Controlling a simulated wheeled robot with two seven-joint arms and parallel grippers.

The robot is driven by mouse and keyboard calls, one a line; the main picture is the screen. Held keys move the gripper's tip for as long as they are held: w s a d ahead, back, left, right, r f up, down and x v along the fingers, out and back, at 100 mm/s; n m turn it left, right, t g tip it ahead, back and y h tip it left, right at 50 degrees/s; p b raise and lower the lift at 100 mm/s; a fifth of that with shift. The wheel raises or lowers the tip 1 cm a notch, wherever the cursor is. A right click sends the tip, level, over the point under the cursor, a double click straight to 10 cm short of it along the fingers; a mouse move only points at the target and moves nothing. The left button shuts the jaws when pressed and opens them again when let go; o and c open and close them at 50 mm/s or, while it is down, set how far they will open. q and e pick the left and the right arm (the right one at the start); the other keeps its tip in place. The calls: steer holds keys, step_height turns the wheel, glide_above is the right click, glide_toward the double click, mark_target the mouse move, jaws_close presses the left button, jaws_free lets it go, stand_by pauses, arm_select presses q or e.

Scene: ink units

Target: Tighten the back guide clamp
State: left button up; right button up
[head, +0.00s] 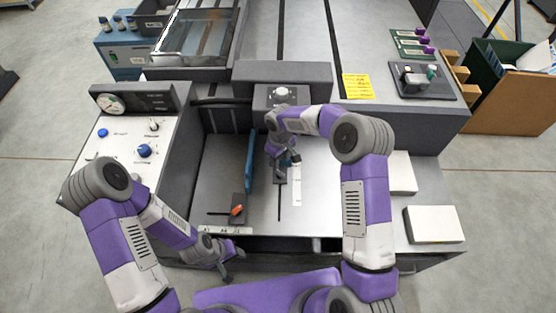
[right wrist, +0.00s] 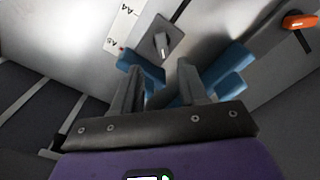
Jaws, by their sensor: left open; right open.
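A grey lever on a dark square block (right wrist: 163,42) lies just beyond my right fingertips in the right wrist view, beside a white size scale (right wrist: 122,25). In the head view this dark block (head: 280,178) shows below my right gripper (head: 289,160). The right gripper also shows in the right wrist view (right wrist: 160,75), with its fingers apart and nothing between them. An orange lever (head: 237,210) sits on another dark block to the left; it also shows in the right wrist view (right wrist: 300,22). My left gripper (head: 226,276) is open and empty near the front edge.
A blue upright plate (head: 250,160) stands left of my right gripper. A control panel (head: 125,145) with blue knobs is at left. White paper stacks (head: 433,224) lie at right. A yellow note (head: 358,87) lies on the grey top behind.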

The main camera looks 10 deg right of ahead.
mark_target(280, 172)
steer(key=f, duration=0.2)
steer(key=f+b, duration=0.1)
steer(key=f, duration=0.4)
steer(key=shift+s+b, duration=0.3)
steer(key=shift+s, duration=0.05)
jaws_close()
